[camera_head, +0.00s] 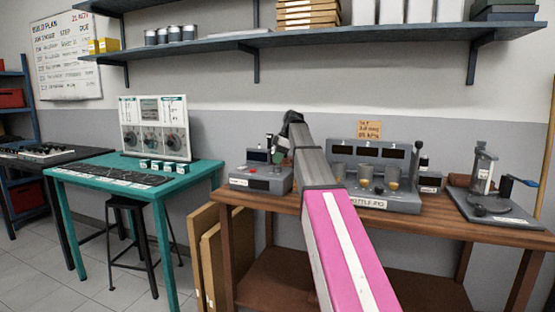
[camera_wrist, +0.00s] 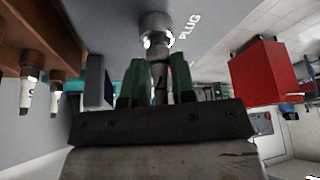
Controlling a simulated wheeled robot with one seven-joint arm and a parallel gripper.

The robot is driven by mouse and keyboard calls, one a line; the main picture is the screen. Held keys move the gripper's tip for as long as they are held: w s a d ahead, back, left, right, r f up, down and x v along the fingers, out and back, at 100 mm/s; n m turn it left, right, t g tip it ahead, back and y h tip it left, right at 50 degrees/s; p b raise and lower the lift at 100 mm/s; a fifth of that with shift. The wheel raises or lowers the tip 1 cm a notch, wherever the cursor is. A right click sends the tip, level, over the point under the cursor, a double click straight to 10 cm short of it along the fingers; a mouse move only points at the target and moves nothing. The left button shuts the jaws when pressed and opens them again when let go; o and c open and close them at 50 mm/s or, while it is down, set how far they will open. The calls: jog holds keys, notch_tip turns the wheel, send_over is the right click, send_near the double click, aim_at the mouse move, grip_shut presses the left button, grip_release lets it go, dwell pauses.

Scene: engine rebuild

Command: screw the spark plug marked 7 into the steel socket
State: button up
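In the wrist view my gripper (camera_wrist: 158,77) has its green fingers on both sides of a pale spark plug (camera_wrist: 158,85). A dark mark shows on the plug's body, but I cannot read it surely. The plug's metal end meets a round steel socket (camera_wrist: 154,22) on a grey surface lettered "PLUG". Plug and socket look in line, and I cannot tell how deep the plug sits. In the head view my arm hides most of the gripper, near the grey device (camera_head: 262,180) at the bench's left end.
In the wrist view a brown rack (camera_wrist: 50,48) holds other plugs (camera_wrist: 27,93) at left, and a red block (camera_wrist: 257,77) stands at right. In the head view a grey bottle rig (camera_head: 400,202) is on the wooden bench. A teal table (camera_head: 200,172) stands left.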

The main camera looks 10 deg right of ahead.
jog(key=m+t, duration=0.1)
jog(key=m, duration=0.2)
jog(key=shift+s+h, duration=0.15)
jog(key=shift+h, duration=0.15)
jog(key=m+t, duration=0.1)
jog(key=m, duration=0.2)
jog(key=m+t+h, duration=0.1)
jog(key=m, duration=0.2)
jog(key=m+h, duration=0.1)
jog(key=m, duration=0.3)
jog(key=shift+m+t+h, duration=0.3)
jog(key=shift+t+h, duration=0.1)
jog(key=shift+m+h, duration=0.55)
jog(key=shift+m, duration=0.9)
jog(key=shift+m+h, duration=0.55)
jog(key=shift+m, duration=0.9)
jog(key=o, duration=0.9)
jog(key=shift+c, duration=0.2)
